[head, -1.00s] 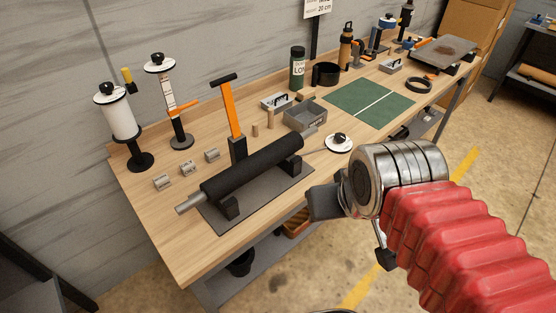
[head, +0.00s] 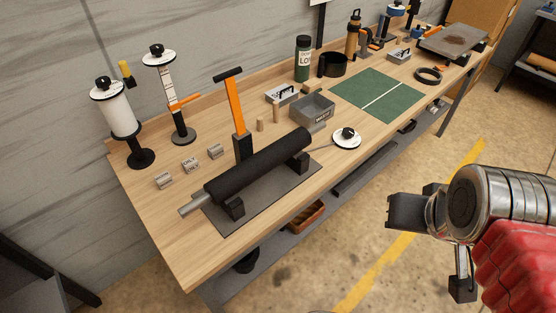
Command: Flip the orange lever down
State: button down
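The orange lever (head: 235,107) stands up, leaning slightly left, from a black mount behind the black roller (head: 260,165). A black crossbar handle (head: 228,74) tops it. The lever is on the left half of the workbench. My gripper (head: 433,250) is at the right of the head view, in front of the bench and well apart from the lever. Its two dark fingers are spread, with nothing seen between them.
The roller with its grey base plate (head: 285,193) lies in front of the lever. Two stands (head: 162,85) are to its left, with small metal blocks (head: 191,165) nearby. A grey bin (head: 312,107) and a white disc (head: 346,138) are to its right.

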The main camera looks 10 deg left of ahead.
aim_at(228, 78)
jog(key=z, duration=0.1)
jog(key=k, duration=1.6)
jog(key=u, duration=0.65)
jog(key=i, duration=1.5)
jog(key=u, duration=0.05)
